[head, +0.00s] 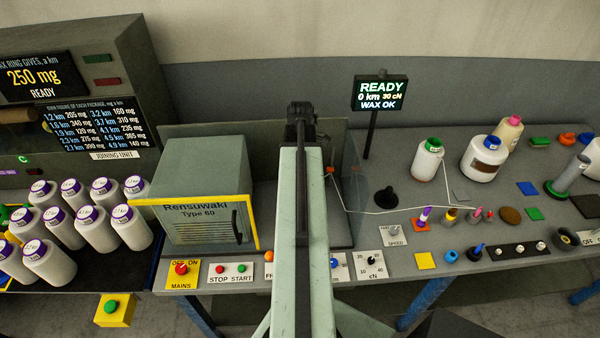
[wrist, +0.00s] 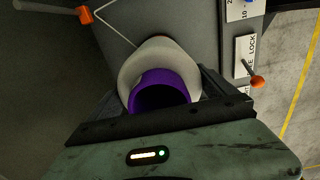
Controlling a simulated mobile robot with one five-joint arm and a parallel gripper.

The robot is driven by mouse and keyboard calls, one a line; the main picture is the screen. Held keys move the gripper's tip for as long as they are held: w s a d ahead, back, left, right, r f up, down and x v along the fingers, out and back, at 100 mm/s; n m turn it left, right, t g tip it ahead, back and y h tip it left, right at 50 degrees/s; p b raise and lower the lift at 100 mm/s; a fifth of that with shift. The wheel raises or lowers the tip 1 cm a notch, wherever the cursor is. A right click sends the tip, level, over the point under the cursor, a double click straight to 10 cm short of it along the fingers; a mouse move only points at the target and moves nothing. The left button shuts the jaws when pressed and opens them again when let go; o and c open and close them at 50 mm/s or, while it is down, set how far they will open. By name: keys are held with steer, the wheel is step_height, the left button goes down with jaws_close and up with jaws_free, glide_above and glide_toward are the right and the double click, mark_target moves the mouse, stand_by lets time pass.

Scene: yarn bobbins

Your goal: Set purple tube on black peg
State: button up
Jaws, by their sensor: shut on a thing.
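My gripper (wrist: 160,98) is shut on a white yarn bobbin (wrist: 158,53) with a purple tube (wrist: 163,84). The tube's open end faces the wrist camera, and its inside looks dark. In the head view my arm hides the gripper and the held bobbin. A short black peg (head: 386,196) on a round base stands on the grey bench, right of my arm, with nothing on it. I cannot tell whether another black peg stands behind my arm.
Several purple-tubed bobbins (head: 96,231) stand at the left. A grey cabinet (head: 205,200) stands left of my arm. A thin white yarn (head: 440,207) crosses the bench at right. In the wrist view, an orange-tipped rod (wrist: 86,15) and an orange-knobbed lever (wrist: 257,82) stand nearby.

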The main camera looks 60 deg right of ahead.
steer(key=shift+f+b, duration=2.7)
steer(key=shift+f, duration=0.25)
steer(key=shift+f+b, duration=0.3)
steer(key=shift+f, duration=0.05)
steer(key=o, duration=1.7)
steer(key=shift+r, duration=0.15)
step_height(320, 180, up, 8)
steer(key=p, duration=0.8)
steer(key=shift+f, duration=0.2)
steer(key=shift+r, duration=0.1)
step_height(320, 180, up, 6)
steer(key=p, duration=0.6)
